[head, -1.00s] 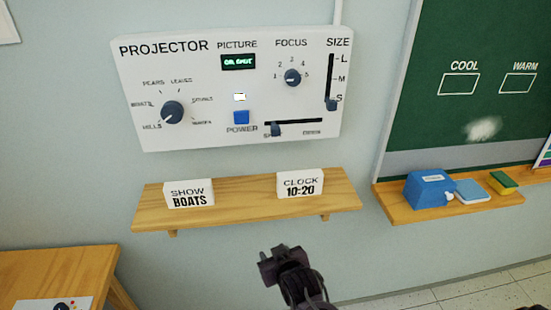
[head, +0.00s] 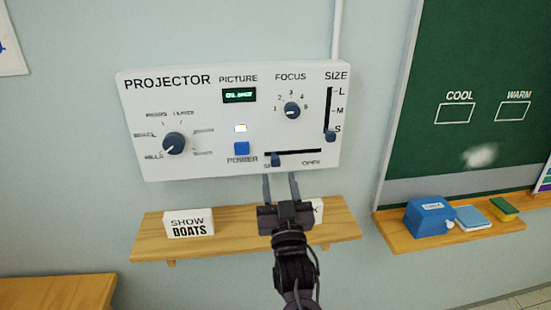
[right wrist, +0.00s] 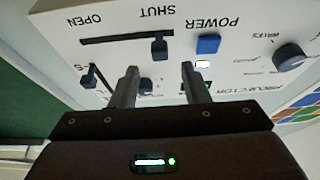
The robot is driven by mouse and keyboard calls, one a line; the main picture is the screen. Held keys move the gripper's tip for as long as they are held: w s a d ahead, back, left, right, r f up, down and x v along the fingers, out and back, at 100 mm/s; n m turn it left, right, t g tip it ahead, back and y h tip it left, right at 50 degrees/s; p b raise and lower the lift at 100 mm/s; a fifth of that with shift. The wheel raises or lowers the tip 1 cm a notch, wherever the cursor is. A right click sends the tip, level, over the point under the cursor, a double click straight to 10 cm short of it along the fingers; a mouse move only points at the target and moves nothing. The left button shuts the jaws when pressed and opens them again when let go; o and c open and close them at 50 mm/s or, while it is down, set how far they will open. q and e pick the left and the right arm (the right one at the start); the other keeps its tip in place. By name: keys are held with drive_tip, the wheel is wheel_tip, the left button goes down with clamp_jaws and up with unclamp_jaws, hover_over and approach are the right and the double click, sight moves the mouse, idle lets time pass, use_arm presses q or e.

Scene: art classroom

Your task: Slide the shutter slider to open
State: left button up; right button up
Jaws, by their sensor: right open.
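The white projector panel (head: 215,165) hangs on the wall. Its shutter slider is a dark knob (head: 276,160) at the left, SHUT end of a horizontal black slot (head: 305,152); OPEN is printed at the right end. In the right wrist view, which is upside down, the shutter knob (right wrist: 159,48) sits by the word SHUT. My right gripper (head: 281,176) is open and empty, its two fingers pointing up just below the knob, which lies between their directions. The fingers look apart from the knob; the exact gap is hard to judge. My left gripper is not in view.
Below the panel, a wooden shelf (head: 340,222) holds a SHOW BOATS card (head: 189,223) and a clock card (head: 318,209) mostly hidden by my gripper. A blue power button (head: 241,148) and size slider (head: 330,136) flank the shutter slot. A chalkboard (head: 470,60) is at right.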

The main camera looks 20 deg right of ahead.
sight(276, 163)
drive_tip(key=p+x, duration=0.2)
drive_tip(key=x, duration=0.3)
drive_tip(key=shift+w+r, duration=0.2)
drive_tip(key=shift+w, duration=0.05)
drive_tip(key=shift+w+d+r+p, duration=0.1)
drive_tip(key=shift+w+d+p, duration=0.2)
drive_tip(key=shift+w, duration=0.35)
drive_tip(key=shift+a, duration=0.1)
clamp_jaws()
